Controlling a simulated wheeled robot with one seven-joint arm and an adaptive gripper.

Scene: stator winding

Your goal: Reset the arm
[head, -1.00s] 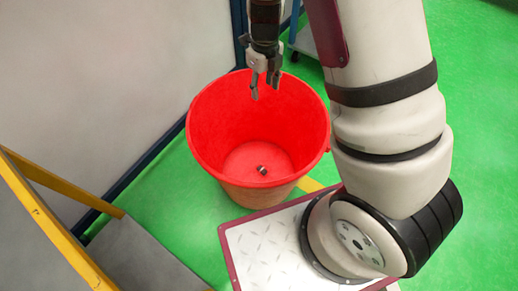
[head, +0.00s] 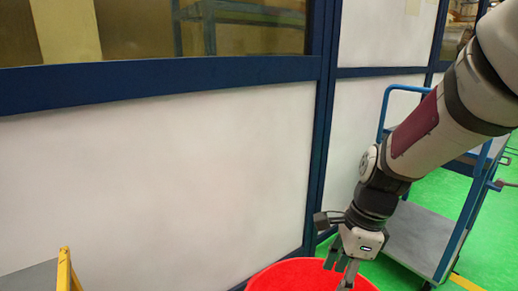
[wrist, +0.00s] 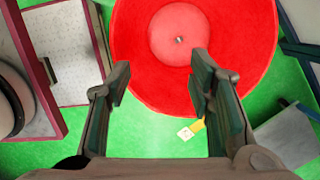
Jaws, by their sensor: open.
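My gripper (head: 345,274) points down over the red bucket (head: 285,277) at the bottom of the head view. In the wrist view my gripper (wrist: 158,82) is open, with nothing between its fingers. The bucket (wrist: 255,60) fills the top middle of that view, and a small dark part (wrist: 180,40) lies on its floor. The bucket's inside is mostly cut off in the head view. My arm reaches in from the upper right of the head view.
A blue-framed cart (head: 425,235) stands right of my gripper. A white wall panel with blue frame (head: 170,175) stands behind the bucket. A yellow rail (head: 65,270) shows at the lower left. Green floor (wrist: 150,135) lies around the bucket.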

